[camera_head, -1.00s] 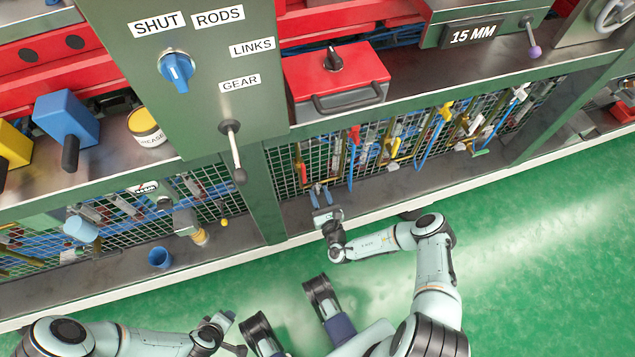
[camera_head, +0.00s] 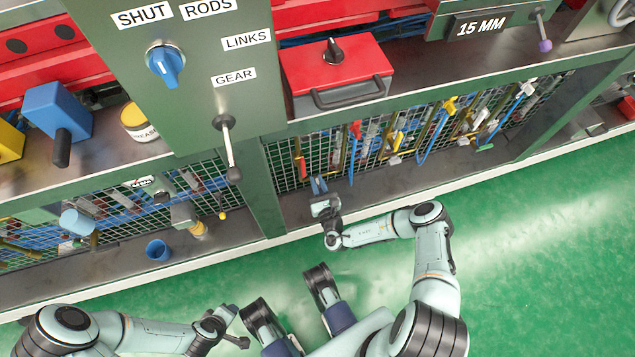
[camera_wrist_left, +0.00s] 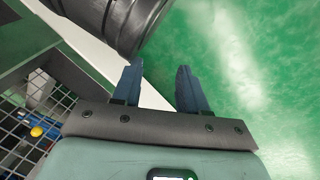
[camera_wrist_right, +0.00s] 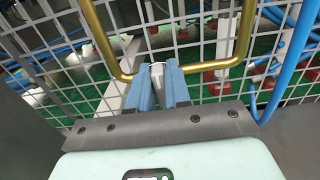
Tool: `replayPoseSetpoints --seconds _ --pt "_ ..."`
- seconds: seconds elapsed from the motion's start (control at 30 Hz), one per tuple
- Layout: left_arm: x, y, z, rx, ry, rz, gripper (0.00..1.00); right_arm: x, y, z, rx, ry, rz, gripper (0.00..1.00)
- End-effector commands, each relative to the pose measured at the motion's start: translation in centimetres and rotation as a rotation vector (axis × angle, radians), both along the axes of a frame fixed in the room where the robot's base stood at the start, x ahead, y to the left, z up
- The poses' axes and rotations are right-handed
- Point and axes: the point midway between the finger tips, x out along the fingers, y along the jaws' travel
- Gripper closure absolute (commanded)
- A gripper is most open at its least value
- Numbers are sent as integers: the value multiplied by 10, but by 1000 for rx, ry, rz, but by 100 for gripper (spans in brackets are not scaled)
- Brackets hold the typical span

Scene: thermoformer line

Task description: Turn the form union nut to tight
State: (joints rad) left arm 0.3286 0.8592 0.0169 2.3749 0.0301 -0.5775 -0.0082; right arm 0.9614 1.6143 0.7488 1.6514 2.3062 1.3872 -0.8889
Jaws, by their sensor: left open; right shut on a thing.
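In the right wrist view a small pale union nut (camera_wrist_right: 157,72) sits between the bent ends of a brass pipe (camera_wrist_right: 109,50), in front of a white mesh. My right gripper (camera_wrist_right: 160,75) is shut on this nut, one blue finger on each side. The fingers hide part of it, and no mark of how tight it is shows. In the head view my right gripper (camera_head: 318,184) reaches in at the mesh below the red box; the nut is too small to make out there. My left gripper (camera_wrist_left: 158,72) is open and empty above the floor.
A blue cup (camera_head: 158,250) stands on the lower shelf at the left. A lever (camera_head: 228,150) hangs from the green panel. Blue hoses (camera_wrist_right: 288,60) run close at the right of the right gripper. The green floor (camera_head: 540,230) is clear at the right.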

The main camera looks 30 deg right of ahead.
Motion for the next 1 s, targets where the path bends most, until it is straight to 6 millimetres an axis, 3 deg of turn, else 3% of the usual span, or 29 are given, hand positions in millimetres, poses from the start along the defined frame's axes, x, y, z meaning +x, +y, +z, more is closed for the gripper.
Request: replayPoseSetpoints --seconds 0.27,0.53,1.0 --pt "6 -1 6 1 -19 -1 57 0 0 0 64 -14 1 100" --pt "19 -3 21 3 -66 -4 57 -1 -1 0 253 -58 -1 100" --pt "3 -11 27 -18 -21 -18 57 -1 -2 -3 689 -162 0 100"
